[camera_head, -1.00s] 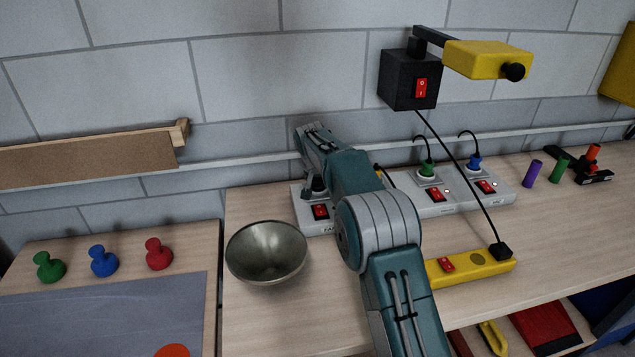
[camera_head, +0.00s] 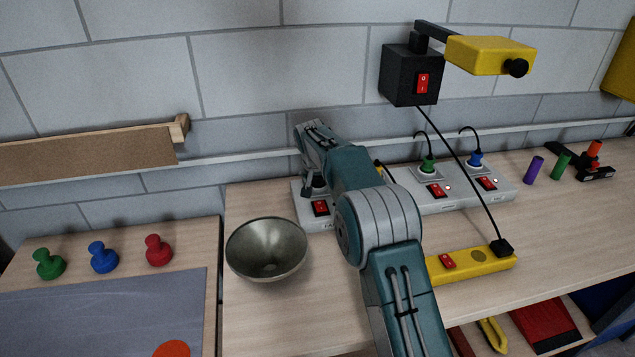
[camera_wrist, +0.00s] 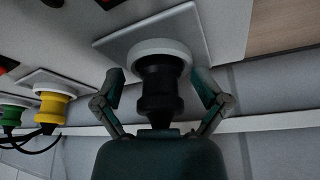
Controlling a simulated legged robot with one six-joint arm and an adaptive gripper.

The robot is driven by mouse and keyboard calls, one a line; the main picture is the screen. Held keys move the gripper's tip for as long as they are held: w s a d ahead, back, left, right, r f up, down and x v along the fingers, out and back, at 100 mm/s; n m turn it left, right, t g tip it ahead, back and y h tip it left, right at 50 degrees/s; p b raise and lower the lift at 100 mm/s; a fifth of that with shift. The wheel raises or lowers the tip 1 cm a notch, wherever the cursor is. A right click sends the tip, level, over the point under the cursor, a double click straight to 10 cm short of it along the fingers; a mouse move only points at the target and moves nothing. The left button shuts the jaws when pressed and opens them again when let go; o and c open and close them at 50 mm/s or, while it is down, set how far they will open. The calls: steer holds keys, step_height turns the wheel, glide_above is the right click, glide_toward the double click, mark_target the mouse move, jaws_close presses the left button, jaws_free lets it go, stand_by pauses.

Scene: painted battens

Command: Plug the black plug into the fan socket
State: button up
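The black plug (camera_wrist: 161,82) sits upright in line with a round white socket (camera_wrist: 150,50) in the wrist view. Its far end is inside the socket's ring; how deep its pins sit is hidden. My gripper (camera_wrist: 159,92) has its two fingers spread on either side of the plug, with a gap on both sides. In the head view my gripper (camera_head: 311,184) is over the left end of the white socket strip (camera_head: 450,204), at the fan socket. A red switch (camera_head: 320,208) is in front of it. The plug is mostly hidden there by my arm.
A green plug (camera_head: 428,166) and a blue plug (camera_head: 475,160) stand in sockets further right; a yellow plug (camera_wrist: 52,105) is nearer. A metal bowl (camera_head: 266,250) stands left of my arm. A yellow power strip (camera_head: 475,266) with a cord lies to the right.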

steer(key=v, duration=1.1)
steer(key=shift+s+a+r, duration=0.1)
steer(key=shift+s+a, duration=0.05)
